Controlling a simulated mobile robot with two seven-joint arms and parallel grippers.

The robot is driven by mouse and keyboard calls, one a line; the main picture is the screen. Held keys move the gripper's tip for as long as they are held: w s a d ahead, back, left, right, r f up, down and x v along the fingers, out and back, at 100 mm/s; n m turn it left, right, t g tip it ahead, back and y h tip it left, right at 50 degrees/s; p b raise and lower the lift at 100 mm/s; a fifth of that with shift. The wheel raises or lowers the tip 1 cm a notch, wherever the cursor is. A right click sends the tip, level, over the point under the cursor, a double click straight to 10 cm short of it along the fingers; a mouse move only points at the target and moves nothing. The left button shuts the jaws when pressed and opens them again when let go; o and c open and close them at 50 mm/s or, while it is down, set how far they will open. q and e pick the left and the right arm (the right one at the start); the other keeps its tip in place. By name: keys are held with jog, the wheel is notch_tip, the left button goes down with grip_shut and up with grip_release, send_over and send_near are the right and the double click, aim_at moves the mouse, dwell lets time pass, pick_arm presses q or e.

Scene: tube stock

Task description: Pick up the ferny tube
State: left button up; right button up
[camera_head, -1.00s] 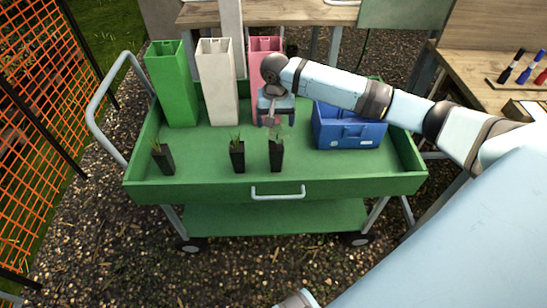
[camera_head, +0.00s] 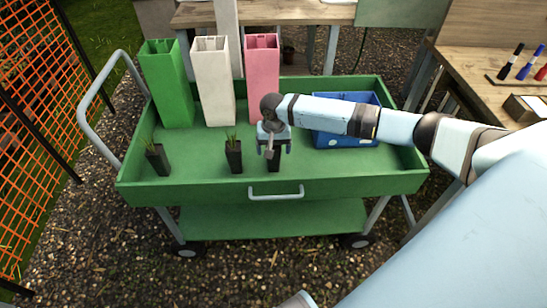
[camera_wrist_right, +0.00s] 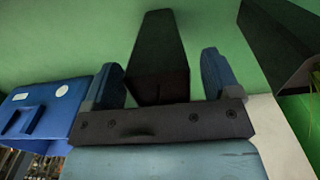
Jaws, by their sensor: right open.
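Three black square tubes with small plants stand upright in the green cart tray. I cannot tell for sure which plant is ferny. The right tube (camera_head: 274,165) is under my right gripper (camera_head: 272,147), which hides its plant and upper part. In the wrist view that tube (camera_wrist_right: 160,50) lies in line with the gap between the fingers of my open right gripper (camera_wrist_right: 160,80). I cannot see whether the fingers touch it. The middle tube (camera_head: 234,158) and left tube (camera_head: 158,160) hold thin grassy plants. My left gripper is not in view.
Tall green (camera_head: 167,85), white (camera_head: 214,82) and pink (camera_head: 262,75) containers stand behind the tubes. A blue crate (camera_head: 345,138) is to the right, partly behind my arm. The green cart tray (camera_head: 195,185) has a raised rim and front handle. Its floor is clear between the tubes.

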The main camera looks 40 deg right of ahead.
jog(key=c, duration=1.1)
